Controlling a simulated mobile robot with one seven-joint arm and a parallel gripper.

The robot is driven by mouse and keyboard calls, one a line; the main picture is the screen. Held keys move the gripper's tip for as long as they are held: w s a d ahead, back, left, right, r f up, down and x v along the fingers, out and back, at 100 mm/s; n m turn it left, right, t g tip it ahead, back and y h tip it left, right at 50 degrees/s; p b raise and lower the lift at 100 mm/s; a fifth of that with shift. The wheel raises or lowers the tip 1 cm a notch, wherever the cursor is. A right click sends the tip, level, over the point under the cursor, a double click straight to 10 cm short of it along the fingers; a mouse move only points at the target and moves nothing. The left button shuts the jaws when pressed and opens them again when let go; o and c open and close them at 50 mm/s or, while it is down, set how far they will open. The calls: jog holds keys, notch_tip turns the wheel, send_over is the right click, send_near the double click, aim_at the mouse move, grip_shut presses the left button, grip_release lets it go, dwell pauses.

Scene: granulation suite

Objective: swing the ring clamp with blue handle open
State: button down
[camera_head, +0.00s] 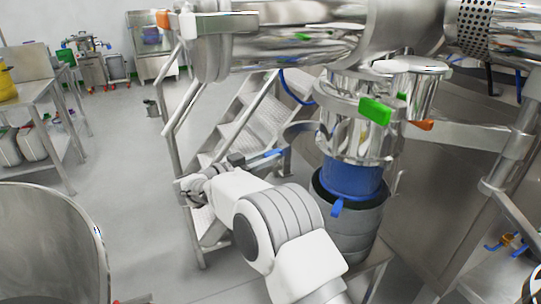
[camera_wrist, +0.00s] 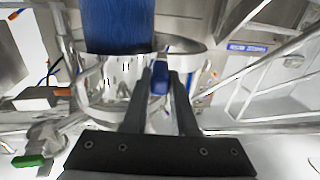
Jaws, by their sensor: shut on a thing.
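The ring clamp (camera_head: 297,129) is a metal band on the steel outlet column; in the head view a curved part of it stands out to the left of the column. Its blue handle (camera_head: 270,154) points left, towards my gripper (camera_head: 250,158). In the wrist view my gripper (camera_wrist: 160,82) has its two dark fingers closed on the blue handle (camera_wrist: 160,77). The curved metal band (camera_wrist: 188,45) shows beyond the fingertips there, standing off to the right of the column. My fingers partly hide the handle, and the clamp's hinge is not clear.
A green handle (camera_head: 375,110) and an orange handle (camera_head: 421,125) sit on the column. A blue sleeve (camera_head: 352,182) runs below into a grey drum (camera_head: 352,222). Steel stairs (camera_head: 245,115) stand behind my gripper. Open floor (camera_head: 120,190) lies to the left.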

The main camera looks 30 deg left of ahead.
jog(key=shift+w+a+r, duration=0.15)
jog(key=shift+r, duration=0.15)
jog(key=c, duration=1.1)
grip_release()
jog(key=o, duration=0.4)
jog(key=shift+f, duration=0.15)
jog(key=shift+f, duration=0.1)
jog(key=shift+s+a, duration=0.1)
jog(key=shift+s, duration=0.1)
jog(key=v, duration=1.7)
